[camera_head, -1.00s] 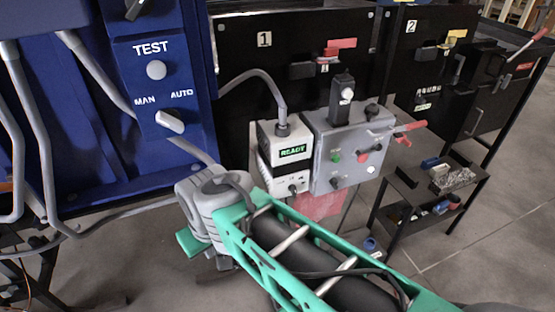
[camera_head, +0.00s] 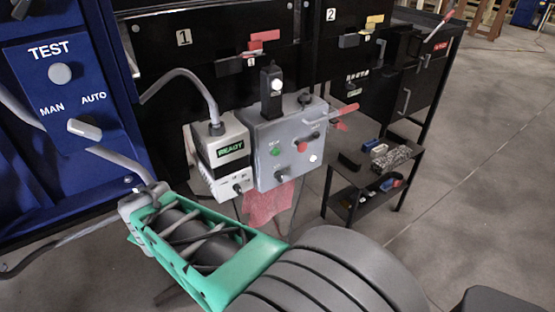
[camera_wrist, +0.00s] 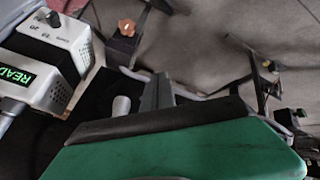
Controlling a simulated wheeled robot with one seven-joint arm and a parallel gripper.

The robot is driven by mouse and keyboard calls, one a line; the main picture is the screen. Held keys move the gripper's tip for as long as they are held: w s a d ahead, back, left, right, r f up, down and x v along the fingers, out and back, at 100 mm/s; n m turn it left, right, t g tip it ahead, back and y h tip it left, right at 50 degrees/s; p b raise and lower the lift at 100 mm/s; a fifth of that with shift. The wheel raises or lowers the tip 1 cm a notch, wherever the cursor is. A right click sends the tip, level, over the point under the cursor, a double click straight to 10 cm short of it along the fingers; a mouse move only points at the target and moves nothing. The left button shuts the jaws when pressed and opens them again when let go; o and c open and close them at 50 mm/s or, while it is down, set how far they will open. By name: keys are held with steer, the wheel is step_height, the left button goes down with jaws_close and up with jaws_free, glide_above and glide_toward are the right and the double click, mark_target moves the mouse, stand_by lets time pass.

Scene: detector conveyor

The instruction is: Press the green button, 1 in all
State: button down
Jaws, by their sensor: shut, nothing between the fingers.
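The green button (camera_head: 276,151) is a small round cap on the left of the front of a grey control box (camera_head: 262,178), in the head view. A red knob (camera_head: 302,147) and a white button (camera_head: 313,158) sit to its right. My teal arm is in the foreground, lower left of the box. My gripper (camera_wrist: 160,88) shows in the wrist view as dark fingers beyond its green body, shut and empty. In the head view its fingertips are hidden. The green button cannot be made out in the wrist view, and the gripper appears apart from the box.
A white box with a lit READY display (camera_head: 231,148) adjoins the control box on its left; it also shows in the wrist view (camera_wrist: 15,75). A blue TEST panel (camera_head: 75,90) stands at left. A black shelf cart (camera_head: 400,170) stands right. Open floor lies farther right.

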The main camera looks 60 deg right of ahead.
steer(key=w+d+f+n+t+h+b, duration=0.1)
steer(key=d+f+n+h+b, duration=0.15)
steer(key=d, duration=1.05)
steer(key=n+h+b, duration=0.4)
steer(key=h+b, duration=0.1)
steer(key=h, duration=0.4)
glide_toward(276, 152)
steer(key=w+a+f, duration=0.3)
steer(key=w+a, duration=0.1)
steer(key=s+d+n+g+h+b, duration=0.1)
steer(key=s+d+n+h, duration=0.3)
steer(key=s, duration=0.7)
steer(key=shift+d+r+n+b, duration=0.25)
steer(key=shift+d+n+b, duration=0.6)
steer(key=shift+d, duration=0.3)
steer(key=shift+s, duration=0.15)
steer(key=w+d+b, duration=0.4)
steer(key=w+b, duration=0.3)
steer(key=w, duration=0.1)
